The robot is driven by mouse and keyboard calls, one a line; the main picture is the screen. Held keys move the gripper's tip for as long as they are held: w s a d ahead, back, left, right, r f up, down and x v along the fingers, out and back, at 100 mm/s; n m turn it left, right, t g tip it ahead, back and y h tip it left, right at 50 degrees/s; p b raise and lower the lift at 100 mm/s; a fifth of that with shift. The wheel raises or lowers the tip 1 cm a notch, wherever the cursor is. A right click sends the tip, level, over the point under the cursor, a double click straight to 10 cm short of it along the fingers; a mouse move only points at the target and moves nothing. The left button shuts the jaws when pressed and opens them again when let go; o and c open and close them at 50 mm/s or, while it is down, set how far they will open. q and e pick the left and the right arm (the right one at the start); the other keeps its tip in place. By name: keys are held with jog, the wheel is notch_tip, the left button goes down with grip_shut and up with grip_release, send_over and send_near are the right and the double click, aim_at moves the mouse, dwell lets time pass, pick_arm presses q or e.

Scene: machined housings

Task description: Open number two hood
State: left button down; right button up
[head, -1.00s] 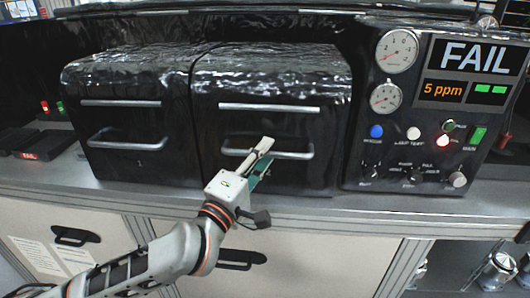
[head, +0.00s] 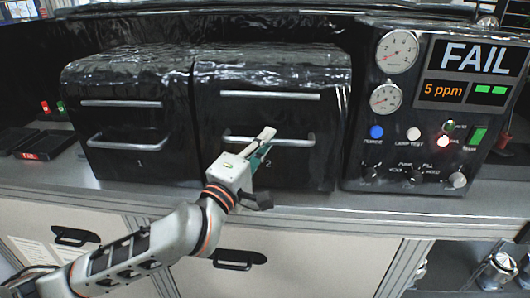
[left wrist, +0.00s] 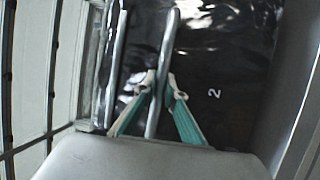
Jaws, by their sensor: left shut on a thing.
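The number two hood (head: 308,115) is the black, glossy, box-like cover in the middle of the head view, with a "2" on its front. Its front carries a thin upper metal strip and a lower bar handle (head: 298,140). The strip sits a little higher than the one on the neighbouring hood. My left gripper (head: 266,137) is at the middle of this handle. In the left wrist view its fingers (left wrist: 162,90) are shut around the handle bar (left wrist: 168,45), beside the "2". My right gripper is not in view.
The number one hood (head: 125,120) stands directly to the left. A control panel (head: 425,110) with gauges, knobs and a display reading "FAIL" and "5 ppm" stands close on the right. A grey bench ledge (head: 330,208) runs below, above pale cabinet fronts.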

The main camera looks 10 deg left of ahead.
pick_arm(q)
send_near(272, 50)
jog(key=d+f, duration=0.2)
jog(key=f, duration=0.1)
jog(key=d+f, duration=0.1)
jog(key=f, duration=0.1)
jog(key=shift+w+d+f, duration=0.1)
jog(key=shift+w+d, duration=0.25)
jog(key=w+r, duration=0.6)
jog(key=w, duration=0.1)
jog(key=shift+w+r, duration=0.15)
jog(key=shift+w, duration=0.1)
jog(key=shift+w+r, duration=0.3)
jog(key=shift+w, duration=0.2)
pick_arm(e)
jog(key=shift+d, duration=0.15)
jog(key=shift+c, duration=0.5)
